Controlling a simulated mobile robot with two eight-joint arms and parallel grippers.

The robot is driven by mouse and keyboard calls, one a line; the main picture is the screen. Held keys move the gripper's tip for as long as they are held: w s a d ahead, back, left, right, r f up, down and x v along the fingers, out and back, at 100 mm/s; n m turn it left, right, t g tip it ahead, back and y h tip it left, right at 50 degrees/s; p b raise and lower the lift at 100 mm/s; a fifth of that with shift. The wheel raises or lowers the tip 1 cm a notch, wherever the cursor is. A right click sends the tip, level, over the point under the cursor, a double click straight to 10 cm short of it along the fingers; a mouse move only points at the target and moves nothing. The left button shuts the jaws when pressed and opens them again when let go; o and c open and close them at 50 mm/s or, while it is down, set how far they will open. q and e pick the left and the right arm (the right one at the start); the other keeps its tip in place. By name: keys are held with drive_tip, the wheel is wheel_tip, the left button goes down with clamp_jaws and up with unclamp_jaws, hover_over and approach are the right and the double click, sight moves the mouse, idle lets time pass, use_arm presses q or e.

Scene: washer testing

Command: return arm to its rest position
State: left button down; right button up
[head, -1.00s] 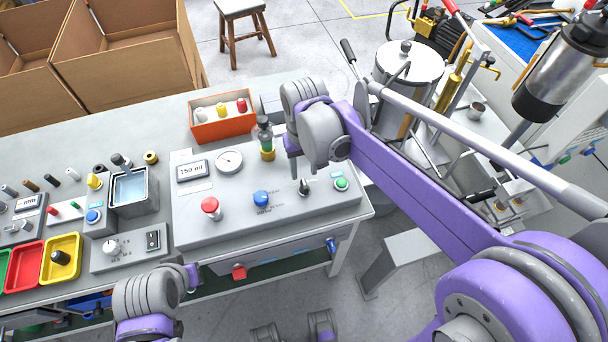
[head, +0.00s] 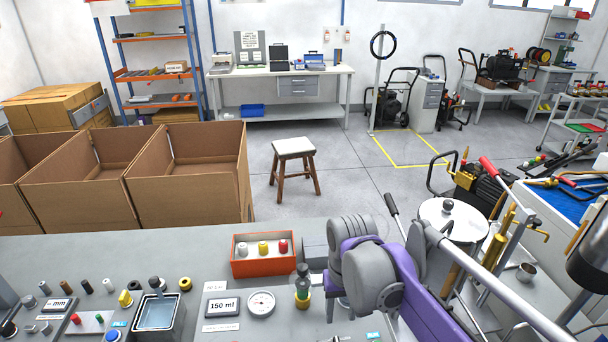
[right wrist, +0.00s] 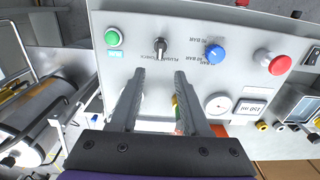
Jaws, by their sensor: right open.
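My right arm (head: 405,285) reaches in from the right over the grey test panel (head: 215,328). My left gripper is not in view.
The panel carries a 150 ml display (head: 222,306), a gauge (head: 261,303), a red knob (right wrist: 273,64), a blue knob (right wrist: 214,54) and a green button (right wrist: 112,38). An orange bin (head: 263,265) stands behind it. A metal tank (head: 455,218) is to the right.

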drive_tip(key=s+d+f+t+p, duration=0.1)
drive_tip(key=s+d+f+t, duration=0.1)
drive_tip(key=s, duration=0.5)
drive_tip(key=s+d+f+t+p, duration=0.1)
drive_tip(key=s+d+f+t, duration=0.2)
drive_tip(key=s, duration=0.5)
drive_tip(key=shift+d+f, duration=0.65)
drive_tip(key=shift+f, duration=0.25)
